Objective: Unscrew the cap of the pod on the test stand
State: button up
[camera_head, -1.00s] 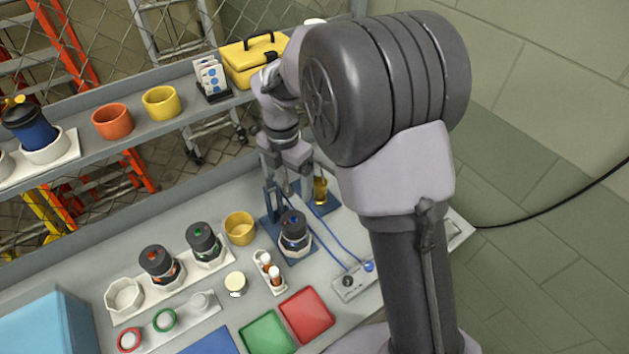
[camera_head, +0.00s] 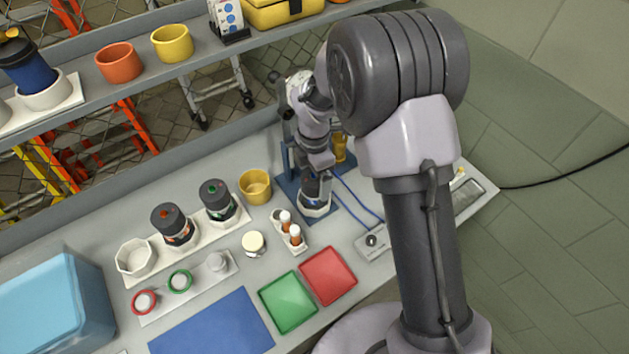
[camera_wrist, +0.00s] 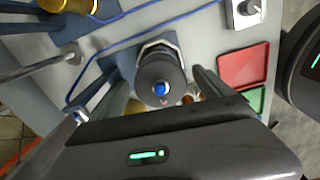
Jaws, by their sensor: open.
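The pod (camera_head: 315,207) stands upright in a pale holder on the blue test stand (camera_head: 343,213). In the wrist view my gripper (camera_wrist: 148,92) is open, with a finger to each side of the cap. Whether the fingers touch it, I cannot tell.
Two capped pods (camera_head: 173,224) stand in a white rack at left, near a yellow cup (camera_head: 255,186). A small bottle rack (camera_head: 290,233), green tray (camera_head: 288,302) and red tray (camera_head: 328,275) lie in front. A blue cable runs right of the stand to a control box (camera_head: 372,241).

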jog(key=shift+f, duration=0.6)
jog(key=c, duration=1.3)
jog(key=shift+c, duration=0.2)
jog(key=n+p, duration=0.2)
jog(key=n, duration=0.2)
jog(key=shift+r, duration=0.15)
jog(key=n+p, duration=0.2)
jog(key=n, duration=0.3)
jog(key=shift+p, duration=0.4)
jog(key=shift+r+p, duration=1.95)
jog(key=shift+r, duration=0.65)
